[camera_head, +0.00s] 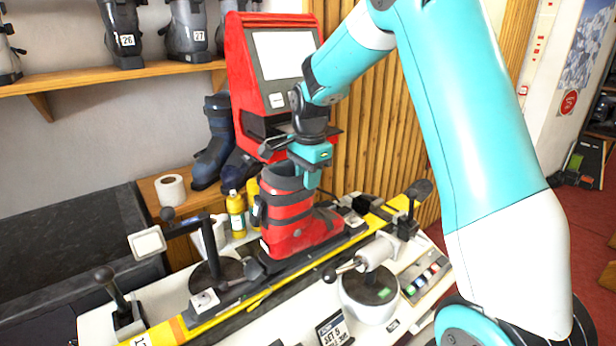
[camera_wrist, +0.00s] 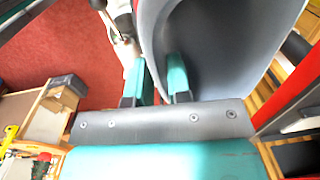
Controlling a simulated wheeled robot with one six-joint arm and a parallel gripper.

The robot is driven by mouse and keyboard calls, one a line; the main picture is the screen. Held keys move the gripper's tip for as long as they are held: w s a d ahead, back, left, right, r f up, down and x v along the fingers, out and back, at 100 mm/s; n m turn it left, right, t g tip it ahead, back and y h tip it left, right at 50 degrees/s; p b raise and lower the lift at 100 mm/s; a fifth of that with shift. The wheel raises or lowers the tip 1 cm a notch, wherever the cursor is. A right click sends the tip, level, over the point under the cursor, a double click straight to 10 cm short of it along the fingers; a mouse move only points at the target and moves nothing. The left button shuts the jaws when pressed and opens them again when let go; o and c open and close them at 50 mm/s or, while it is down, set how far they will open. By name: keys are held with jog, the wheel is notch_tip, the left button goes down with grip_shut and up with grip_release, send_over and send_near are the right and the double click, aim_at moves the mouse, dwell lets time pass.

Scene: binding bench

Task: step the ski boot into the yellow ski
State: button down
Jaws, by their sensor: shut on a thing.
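The red ski boot (camera_head: 288,222) with black straps stands upright over the middle of the yellow ski (camera_head: 258,302), at the black binding. Whether its sole rests in the binding or just above it I cannot tell. My gripper (camera_head: 308,178) is shut on the boot's upper cuff from above. In the wrist view my gripper's teal fingers (camera_wrist: 159,80) straddle the grey cuff wall (camera_wrist: 158,40). The yellow ski lies across the bench, held at both ends.
A red machine (camera_head: 270,70) stands behind the boot. Yellow bottles (camera_head: 236,214) are close on the left. A black lever arm (camera_head: 212,240) and a white round device (camera_head: 368,295) stand beside the ski. Dark boots (camera_head: 213,150) sit behind.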

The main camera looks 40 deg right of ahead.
jog(key=shift+f+b, duration=0.8)
jog(key=shift+f, duration=0.5)
jog(key=c, duration=0.5)
grip_release()
jog(key=shift+r+p, duration=4.25)
jog(key=shift+r, duration=0.8)
